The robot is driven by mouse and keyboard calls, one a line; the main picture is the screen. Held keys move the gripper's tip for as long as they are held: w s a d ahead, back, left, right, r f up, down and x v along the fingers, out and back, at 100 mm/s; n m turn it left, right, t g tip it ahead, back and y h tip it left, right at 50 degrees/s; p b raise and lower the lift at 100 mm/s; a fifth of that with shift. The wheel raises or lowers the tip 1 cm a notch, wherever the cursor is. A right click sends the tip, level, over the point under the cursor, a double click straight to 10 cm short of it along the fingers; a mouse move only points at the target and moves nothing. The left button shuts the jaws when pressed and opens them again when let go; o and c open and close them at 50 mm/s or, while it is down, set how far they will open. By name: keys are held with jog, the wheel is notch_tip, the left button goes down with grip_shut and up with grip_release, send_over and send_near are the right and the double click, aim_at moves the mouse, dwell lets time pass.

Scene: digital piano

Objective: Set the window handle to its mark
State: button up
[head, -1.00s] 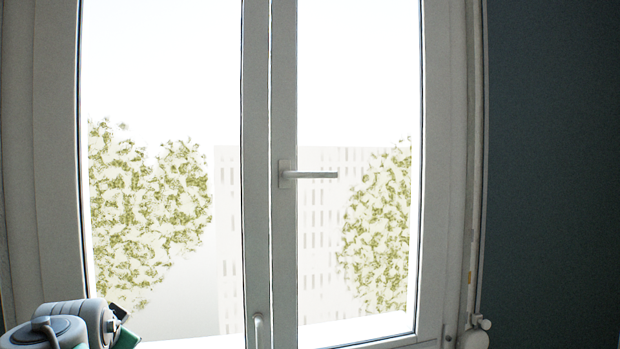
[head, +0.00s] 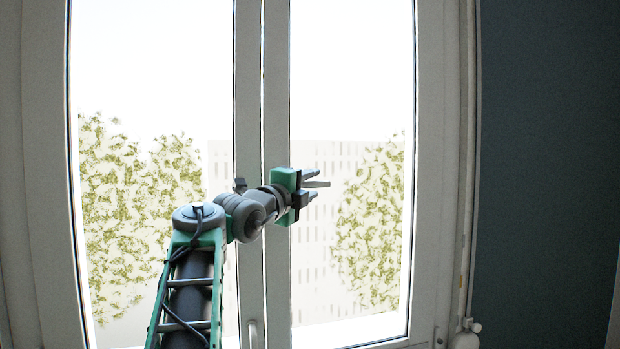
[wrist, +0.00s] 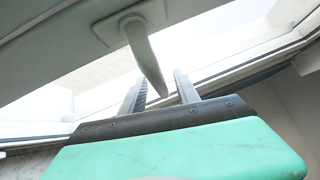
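The window handle (head: 322,184) is a pale lever on the middle frame of the window. Its free end points right, roughly level, and its base is hidden behind my gripper in the head view. My gripper (head: 315,182) is at the handle, with one finger above the lever and one below it. In the wrist view the handle (wrist: 146,55) runs from its base plate on the frame down between the two spread fingers of my gripper (wrist: 158,78). Gaps show on both sides, so the fingers look open around it. I cannot make out any mark.
The white window frame (head: 249,120) stands upright behind my arm. A smaller handle (head: 253,333) sits low on the frame. A dark blue wall (head: 550,150) is at the right. The glass right of the handle is clear.

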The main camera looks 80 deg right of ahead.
grip_shut()
dwell(0.4)
dwell(1.1)
